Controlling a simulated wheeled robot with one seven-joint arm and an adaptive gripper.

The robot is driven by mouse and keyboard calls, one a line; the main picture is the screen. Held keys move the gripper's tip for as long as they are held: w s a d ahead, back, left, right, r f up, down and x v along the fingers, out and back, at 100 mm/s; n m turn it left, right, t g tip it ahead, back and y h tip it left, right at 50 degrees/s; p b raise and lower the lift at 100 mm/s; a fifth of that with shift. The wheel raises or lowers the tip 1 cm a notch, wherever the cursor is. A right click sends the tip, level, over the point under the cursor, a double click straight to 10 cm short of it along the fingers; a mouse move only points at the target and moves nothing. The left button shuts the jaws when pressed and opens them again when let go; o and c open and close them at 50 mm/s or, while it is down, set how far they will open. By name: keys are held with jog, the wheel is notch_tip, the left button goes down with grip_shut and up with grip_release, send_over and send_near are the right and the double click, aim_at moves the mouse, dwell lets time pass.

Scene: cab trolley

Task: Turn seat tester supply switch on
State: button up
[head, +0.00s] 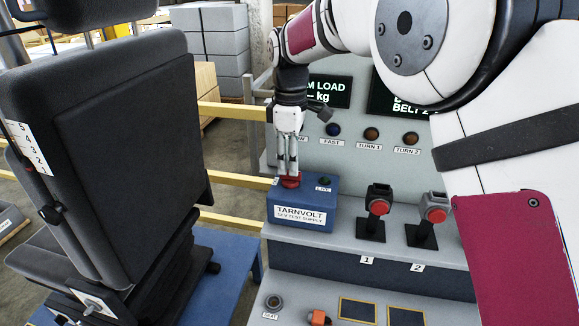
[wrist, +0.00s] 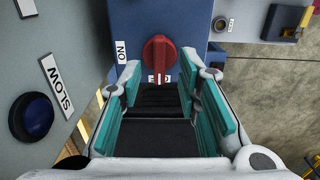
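The TARNVOLT seat test supply box (head: 302,214) is blue and stands on the console's left end. Its red rotary switch (head: 290,181) is on the top; in the wrist view the red knob (wrist: 160,55) has its grip bar upright in the picture, with a white mark at the lower end. An ON label (wrist: 122,52) lies left of the knob. The LIVE lamp (head: 324,181) looks dark. My gripper (head: 289,170) points down at the knob. In the wrist view its teal-padded fingers (wrist: 160,72) are apart, one on each side of the knob, with gaps visible; contact is not clear.
Two red-buttoned levers (head: 378,207) (head: 434,213) stand right of the box. The upright panel (head: 345,155) with lamps and displays is close behind my gripper. A black seat (head: 110,150) stands on the left, and a yellow rail (head: 232,180) runs behind.

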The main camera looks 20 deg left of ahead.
aim_at(290, 177)
jog(key=shift+f, duration=1.45)
grip_shut()
